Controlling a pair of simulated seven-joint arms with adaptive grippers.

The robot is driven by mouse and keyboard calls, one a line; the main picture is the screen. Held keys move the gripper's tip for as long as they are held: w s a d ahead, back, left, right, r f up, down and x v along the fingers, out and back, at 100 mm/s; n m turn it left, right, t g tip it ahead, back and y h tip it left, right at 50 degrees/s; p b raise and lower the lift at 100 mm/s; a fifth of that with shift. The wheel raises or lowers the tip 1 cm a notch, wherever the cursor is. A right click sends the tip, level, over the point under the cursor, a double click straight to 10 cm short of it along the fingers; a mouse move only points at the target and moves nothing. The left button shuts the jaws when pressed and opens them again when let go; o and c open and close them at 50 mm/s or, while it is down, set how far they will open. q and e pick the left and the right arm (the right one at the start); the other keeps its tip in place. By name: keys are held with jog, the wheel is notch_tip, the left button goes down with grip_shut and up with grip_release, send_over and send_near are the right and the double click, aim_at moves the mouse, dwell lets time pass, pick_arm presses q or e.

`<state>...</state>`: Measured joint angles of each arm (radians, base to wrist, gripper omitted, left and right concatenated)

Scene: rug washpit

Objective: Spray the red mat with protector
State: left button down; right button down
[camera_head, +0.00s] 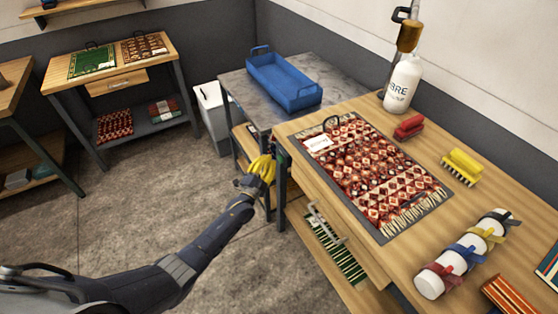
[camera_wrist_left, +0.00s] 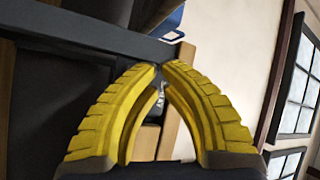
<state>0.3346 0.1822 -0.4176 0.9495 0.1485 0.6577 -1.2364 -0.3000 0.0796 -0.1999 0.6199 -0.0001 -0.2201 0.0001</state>
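The red patterned mat (camera_head: 372,172) with cream fringe lies flat on a grey pad (camera_head: 438,207) on the wooden bench at right. A white tag and a dark loop are at its far left corner. A white bottle (camera_head: 401,84) with partly readable lettering stands at the bench's back edge. An amber container (camera_head: 409,38) with a black handle shows above and behind it; I cannot tell which holds protector. My left gripper (camera_head: 262,167), with yellow fingers, is left of the bench, apart from the mat. In the left wrist view its fingertips (camera_wrist_left: 162,66) meet with nothing between them. My right gripper is out of view.
A blue tray (camera_head: 284,80) sits on the grey table behind. The floor at left is clear.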

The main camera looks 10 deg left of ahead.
pick_arm(q)
jog(key=shift+w+d, duration=0.7)
jog(key=shift+d, duration=0.1)
dwell(3.7)
jog(key=shift+s+a, duration=0.1)
dwell(0.7)
jog(key=shift+s+a, duration=0.55)
jog(key=shift+a, duration=0.1)
jog(key=shift+s+a, duration=1.65)
jog(key=shift+a, duration=0.25)
